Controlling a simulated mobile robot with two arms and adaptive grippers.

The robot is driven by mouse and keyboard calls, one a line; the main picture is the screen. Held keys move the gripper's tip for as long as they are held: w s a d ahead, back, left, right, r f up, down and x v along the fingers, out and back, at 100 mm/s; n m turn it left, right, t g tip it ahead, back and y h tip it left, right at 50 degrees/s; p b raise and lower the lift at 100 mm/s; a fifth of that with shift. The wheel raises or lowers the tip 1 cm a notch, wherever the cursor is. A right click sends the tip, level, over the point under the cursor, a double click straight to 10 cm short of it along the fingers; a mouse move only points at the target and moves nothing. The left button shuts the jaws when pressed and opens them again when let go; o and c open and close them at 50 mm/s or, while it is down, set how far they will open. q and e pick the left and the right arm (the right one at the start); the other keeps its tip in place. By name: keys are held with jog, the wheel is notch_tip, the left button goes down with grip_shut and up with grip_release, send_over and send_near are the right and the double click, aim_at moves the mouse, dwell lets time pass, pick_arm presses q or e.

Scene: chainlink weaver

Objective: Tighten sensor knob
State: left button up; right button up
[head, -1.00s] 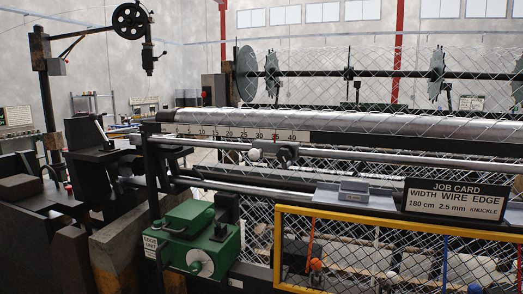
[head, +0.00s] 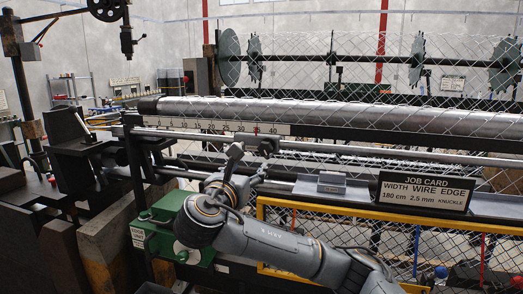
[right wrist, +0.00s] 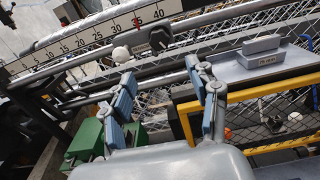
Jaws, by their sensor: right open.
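The dark sensor block (head: 268,145) sits on the long rail under the ruler, near the red mark close to 35. Its white round knob (right wrist: 121,54) shows in the right wrist view, on the block's left side. In the head view my gripper hides the knob. My right gripper (head: 249,160) is in front of the rail, just below and left of the block. In the right wrist view the right gripper (right wrist: 161,72) has its two blue-padded fingers spread, with nothing between them. The knob lies beyond the left fingertip, apart from it. My left gripper is not in view.
The ruler (head: 204,126) runs along the machine above the rail. A job card (head: 424,194) stands on the ledge at right, beside a small grey block (head: 332,182). A yellow-framed mesh guard (head: 330,210) and a green edge unit (head: 160,215) are below.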

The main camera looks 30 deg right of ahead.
aim_at(264, 151)
jog(key=p+x, duration=0.5)
jog(key=x, duration=0.7)
jog(key=shift+w, duration=0.15)
jog(key=shift+w+d+f, duration=0.1)
jog(key=shift+w+d, duration=0.2)
jog(key=shift+d, duration=0.05)
jog(key=c, duration=1.2)
jog(key=shift+o, duration=0.2)
